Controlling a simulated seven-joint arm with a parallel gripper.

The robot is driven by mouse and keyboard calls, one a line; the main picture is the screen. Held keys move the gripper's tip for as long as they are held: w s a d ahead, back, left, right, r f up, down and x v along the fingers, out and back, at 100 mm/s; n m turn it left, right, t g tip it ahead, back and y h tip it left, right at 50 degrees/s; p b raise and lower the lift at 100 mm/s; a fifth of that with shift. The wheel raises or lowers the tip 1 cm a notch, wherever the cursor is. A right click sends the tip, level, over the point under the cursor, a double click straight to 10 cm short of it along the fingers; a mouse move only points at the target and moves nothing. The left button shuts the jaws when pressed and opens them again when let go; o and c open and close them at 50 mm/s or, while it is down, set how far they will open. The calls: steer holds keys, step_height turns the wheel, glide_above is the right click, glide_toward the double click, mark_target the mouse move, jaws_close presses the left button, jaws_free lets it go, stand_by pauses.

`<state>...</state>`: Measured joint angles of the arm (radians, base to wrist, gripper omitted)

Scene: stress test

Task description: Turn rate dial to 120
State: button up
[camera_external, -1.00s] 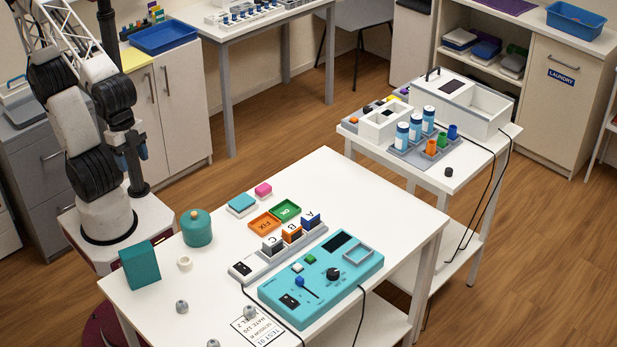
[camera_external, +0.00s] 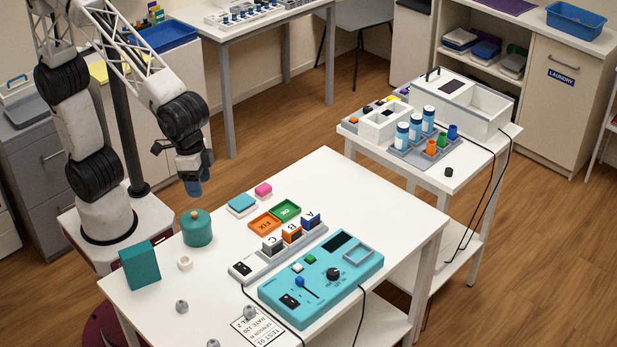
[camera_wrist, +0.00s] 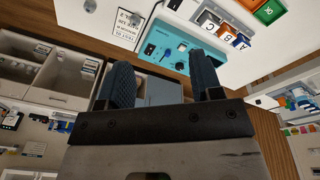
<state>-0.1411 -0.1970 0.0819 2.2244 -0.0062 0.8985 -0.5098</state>
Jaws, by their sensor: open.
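A turquoise control box (camera_external: 322,290) lies on the white table, with a black dial (camera_external: 333,273), a blue-knobbed lever (camera_external: 300,281), a dark display (camera_external: 340,241) and green and white buttons. The dial's pointer is too small to read. A printed card (camera_external: 255,325) beside the box reads "RATE 120" among its lines. My gripper (camera_external: 195,187) is open and empty, above the table's back left, near the teal round pot (camera_external: 196,228) and well away from the box. In the wrist view, the box (camera_wrist: 168,40) shows beyond my two fingers (camera_wrist: 165,85).
A grey rack with blocks C, B and A (camera_external: 291,234) stands behind the box. Orange and green trays (camera_external: 265,223), a teal block (camera_external: 140,265), a white ring (camera_external: 185,263) and small grey knobs lie around. Black cables run off the front. The table's right back is clear.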

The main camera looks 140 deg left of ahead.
steer(key=w+a+f+n, duration=0.3)
steer(key=w+a+f, duration=0.15)
steer(key=w, duration=0.25)
steer(key=w+a+f+n, duration=0.25)
steer(key=w+a, duration=0.25)
steer(key=w, duration=0.3)
steer(key=n+g, duration=0.2)
steer(key=n, duration=0.3)
glide_above(333, 271)
steer(key=f, duration=1.1)
steer(key=shift+s+d+f, duration=0.15)
steer(key=shift+d+f, duration=0.15)
steer(key=shift+w+a+f, duration=0.2)
steer(key=shift+a+f, duration=0.05)
steer(key=shift+f, duration=0.05)
steer(key=shift+f, duration=3.9)
steer(key=shift+c, duration=0.3)
